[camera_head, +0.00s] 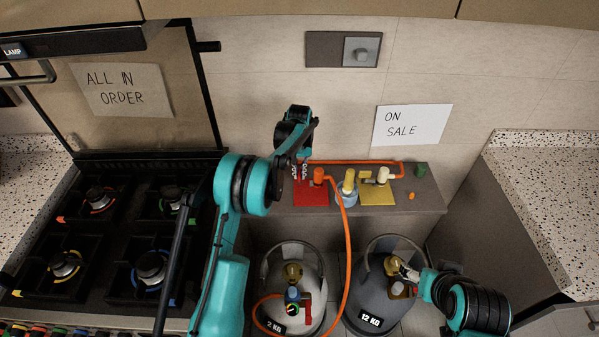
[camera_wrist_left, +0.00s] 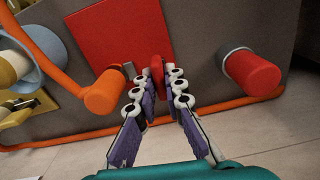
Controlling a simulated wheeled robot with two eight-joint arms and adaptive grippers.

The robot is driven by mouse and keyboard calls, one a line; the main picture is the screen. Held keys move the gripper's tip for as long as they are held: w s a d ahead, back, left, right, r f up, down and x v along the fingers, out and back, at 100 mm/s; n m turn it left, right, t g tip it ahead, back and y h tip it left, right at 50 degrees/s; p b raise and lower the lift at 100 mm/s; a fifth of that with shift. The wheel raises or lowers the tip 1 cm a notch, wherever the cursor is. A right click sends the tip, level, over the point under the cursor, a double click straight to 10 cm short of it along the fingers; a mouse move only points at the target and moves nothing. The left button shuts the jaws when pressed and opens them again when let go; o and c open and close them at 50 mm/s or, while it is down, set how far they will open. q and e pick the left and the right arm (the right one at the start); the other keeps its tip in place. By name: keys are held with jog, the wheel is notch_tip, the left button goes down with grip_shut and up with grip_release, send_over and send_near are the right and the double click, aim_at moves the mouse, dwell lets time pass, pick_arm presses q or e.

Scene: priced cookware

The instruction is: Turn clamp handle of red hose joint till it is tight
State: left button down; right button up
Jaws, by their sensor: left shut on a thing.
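The red hose joint's square red plate (camera_head: 311,197) lies on the grey ledge; it also shows in the left wrist view (camera_wrist_left: 118,40). My left gripper (camera_head: 301,172) reaches down over this plate from above. In the left wrist view my left gripper (camera_wrist_left: 158,92) is shut on a narrow red clamp handle (camera_wrist_left: 157,72), which stands between the fingertips. An orange hose end (camera_wrist_left: 103,92) is just left of the fingers, and a red cylinder with a grey collar (camera_wrist_left: 252,72) is to the right. My right gripper (camera_head: 404,272) is low, at the dark 12 KG cylinder; its jaws are unclear.
A yellow plate (camera_head: 376,193) with a cream fitting and a blue-based fitting (camera_head: 347,188) sit beside the red plate. An orange hose (camera_head: 346,235) hangs in front. A grey gas cylinder (camera_head: 291,265) and dark cylinder (camera_head: 365,290) stand below. The stove (camera_head: 110,225) is left.

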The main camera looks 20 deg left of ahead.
aim_at(300, 172)
pick_arm(q)
jog(key=m, duration=1.1)
jog(key=shift+m, duration=2.1)
jog(key=c, duration=1.6)
grip_release()
notch_tip(300, 172, up, 12)
